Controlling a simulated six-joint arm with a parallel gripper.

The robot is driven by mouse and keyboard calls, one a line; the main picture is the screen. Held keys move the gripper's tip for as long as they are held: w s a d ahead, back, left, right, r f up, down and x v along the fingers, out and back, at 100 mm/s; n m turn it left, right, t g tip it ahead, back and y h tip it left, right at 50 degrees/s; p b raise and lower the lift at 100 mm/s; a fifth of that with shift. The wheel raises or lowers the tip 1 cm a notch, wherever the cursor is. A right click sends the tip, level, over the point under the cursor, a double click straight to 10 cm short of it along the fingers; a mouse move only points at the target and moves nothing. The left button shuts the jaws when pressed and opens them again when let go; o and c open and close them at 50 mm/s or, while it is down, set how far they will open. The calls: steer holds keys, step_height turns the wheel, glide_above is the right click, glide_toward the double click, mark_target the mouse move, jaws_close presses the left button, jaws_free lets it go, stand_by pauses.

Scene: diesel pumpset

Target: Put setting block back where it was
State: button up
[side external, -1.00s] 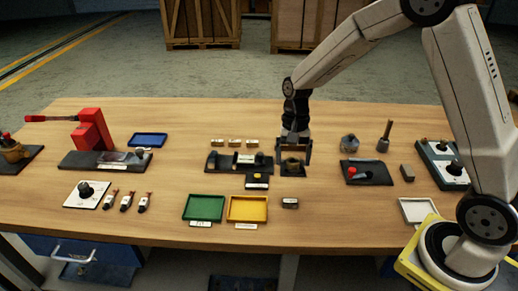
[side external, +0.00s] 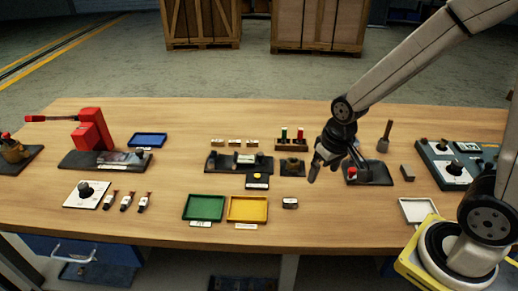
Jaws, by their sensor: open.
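No part is clearly marked as the setting block, and I cannot tell which one it is. A small dark block with a pale label (side external: 290,203) lies on the bare table right of the yellow tray. A plain grey block (side external: 407,173) lies on the table at the right. My gripper (side external: 338,172) is open with nothing seen between its fingers.
Green tray (side external: 187,207) and yellow tray (side external: 231,210) stand near the front edge. A long black fixture (side external: 212,166) is behind them, with a rack of green and red pins (side external: 292,144) to its right. A red press (side external: 92,130) stands left. The front right-centre table is clear.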

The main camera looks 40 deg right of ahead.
steer(key=shift+s+a+n+t, duration=0.1)
steer(key=shift+s+n+t, duration=0.3)
steer(key=shift+s+n, duration=0.7)
steer(key=shift+s, duration=0.1)
stand_by(0.4)
